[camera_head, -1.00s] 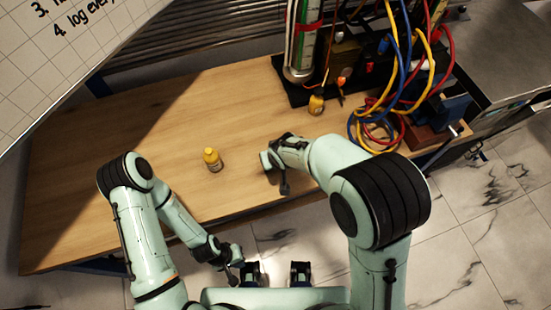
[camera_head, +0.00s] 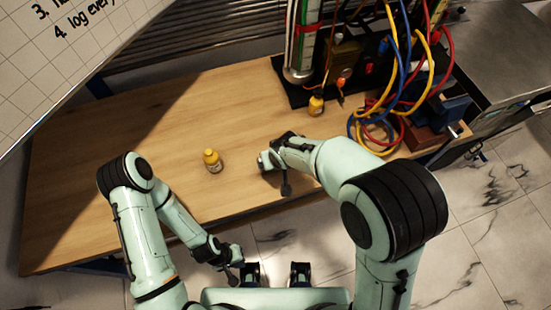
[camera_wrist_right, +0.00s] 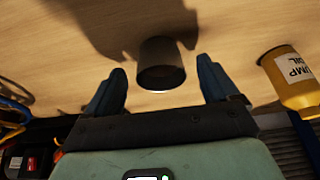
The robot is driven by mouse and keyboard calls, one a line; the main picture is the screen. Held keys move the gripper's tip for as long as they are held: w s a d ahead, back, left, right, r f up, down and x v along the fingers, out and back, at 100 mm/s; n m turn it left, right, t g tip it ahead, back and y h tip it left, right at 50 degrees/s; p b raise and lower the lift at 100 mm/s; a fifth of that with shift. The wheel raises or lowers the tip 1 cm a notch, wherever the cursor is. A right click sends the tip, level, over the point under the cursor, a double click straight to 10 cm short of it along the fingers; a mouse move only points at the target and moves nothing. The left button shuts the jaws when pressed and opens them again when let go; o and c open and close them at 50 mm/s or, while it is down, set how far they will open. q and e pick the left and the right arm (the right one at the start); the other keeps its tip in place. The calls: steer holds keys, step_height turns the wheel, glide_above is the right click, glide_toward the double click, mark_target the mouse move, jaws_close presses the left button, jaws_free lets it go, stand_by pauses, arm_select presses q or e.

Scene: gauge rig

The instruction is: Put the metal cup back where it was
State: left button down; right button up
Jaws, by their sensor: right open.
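In the right wrist view, a dark grey metal cup (camera_wrist_right: 160,64) stands on the wooden table between the two blue fingertips of my right gripper (camera_wrist_right: 165,84). The fingers are open, with a gap on each side of the cup. In the head view, my right gripper (camera_head: 264,161) is low over the table's near part, and my own wrist largely hides the cup there. My left gripper (camera_head: 236,275) hangs at the table's near edge, away from the cup; its fingers are too small to read.
A yellow bottle (camera_head: 213,160) stands left of my right gripper; a yellow oil bottle also shows in the right wrist view (camera_wrist_right: 296,78). Another yellow bottle (camera_head: 316,105) stands by the gauge rig (camera_head: 303,50). Coloured hoses (camera_head: 400,80) crowd the right. The table's left half (camera_head: 110,125) is clear.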

steer(key=p+v, duration=0.1)
steer(key=v, duration=0.9)
steer(key=shift+f, duration=0.1)
